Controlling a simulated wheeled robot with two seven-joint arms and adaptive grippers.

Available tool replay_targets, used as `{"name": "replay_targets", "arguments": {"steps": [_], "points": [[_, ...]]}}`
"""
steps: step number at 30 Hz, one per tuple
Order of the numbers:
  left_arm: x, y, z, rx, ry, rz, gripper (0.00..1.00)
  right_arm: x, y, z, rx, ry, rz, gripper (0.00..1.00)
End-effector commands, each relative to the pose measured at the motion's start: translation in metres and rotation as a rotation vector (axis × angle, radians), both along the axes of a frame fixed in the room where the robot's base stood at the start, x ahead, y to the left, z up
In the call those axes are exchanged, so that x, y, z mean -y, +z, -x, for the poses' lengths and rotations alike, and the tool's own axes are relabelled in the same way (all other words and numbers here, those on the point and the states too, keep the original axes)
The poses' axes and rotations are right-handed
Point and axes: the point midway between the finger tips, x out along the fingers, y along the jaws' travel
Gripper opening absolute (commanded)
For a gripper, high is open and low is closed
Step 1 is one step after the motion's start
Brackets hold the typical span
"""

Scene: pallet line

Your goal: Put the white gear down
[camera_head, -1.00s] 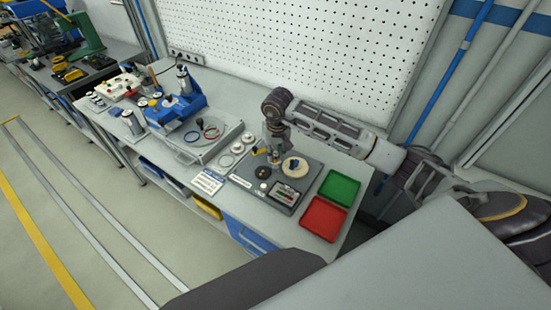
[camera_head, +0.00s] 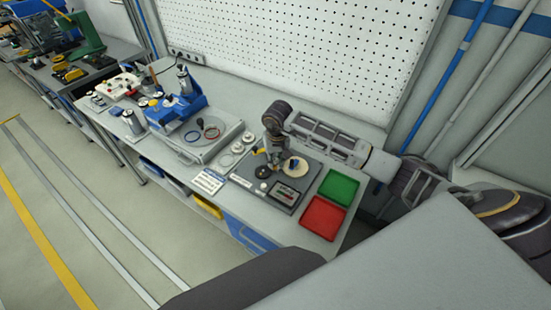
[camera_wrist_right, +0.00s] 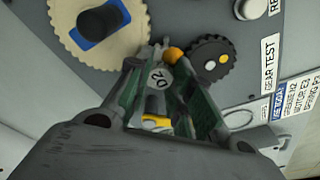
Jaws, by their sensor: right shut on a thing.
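My right gripper (camera_head: 273,166) is low over the dark gear-test board (camera_head: 287,195) on the bench. In the wrist view its green-padded fingers (camera_wrist_right: 168,82) are closed around a small pale piece marked "D2", which I take to be the white gear (camera_wrist_right: 157,79); the fingers hide most of it. A large cream gear (camera_wrist_right: 88,42) on a black-topped post is beside the fingertips, and a dark gear (camera_wrist_right: 211,62) is on their other side. I cannot tell whether the held gear touches the board. My left gripper is not in view.
A red tray (camera_head: 323,217) and a green tray (camera_head: 339,187) are right of the board. Several round white parts (camera_head: 237,148) and a printed card (camera_head: 208,182) are to its left.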

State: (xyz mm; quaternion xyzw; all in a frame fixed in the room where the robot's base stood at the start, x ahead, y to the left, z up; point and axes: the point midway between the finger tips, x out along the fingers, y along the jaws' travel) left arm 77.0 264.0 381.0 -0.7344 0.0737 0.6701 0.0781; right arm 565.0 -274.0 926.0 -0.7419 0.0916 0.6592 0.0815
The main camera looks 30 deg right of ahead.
Motion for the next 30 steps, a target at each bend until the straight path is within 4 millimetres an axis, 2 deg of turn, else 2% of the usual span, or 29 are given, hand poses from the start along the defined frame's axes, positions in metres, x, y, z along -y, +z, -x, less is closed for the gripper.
{"name": "replay_targets", "arguments": {"steps": [11,12,16,30], "points": [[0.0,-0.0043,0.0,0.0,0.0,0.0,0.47,-0.0002,-0.0033,-0.0001,0.0,0.001,0.0,0.0],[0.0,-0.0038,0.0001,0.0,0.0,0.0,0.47,-0.0003,-0.0029,0.0,0.0,0.001,0.0,0.26],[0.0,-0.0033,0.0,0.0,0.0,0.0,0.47,-0.0002,-0.0025,0.0001,0.0,0.0,0.0,0.43],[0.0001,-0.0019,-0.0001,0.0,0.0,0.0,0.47,0.0,-0.0013,0.0001,-0.001,0.0,0.0,0.44]]}}
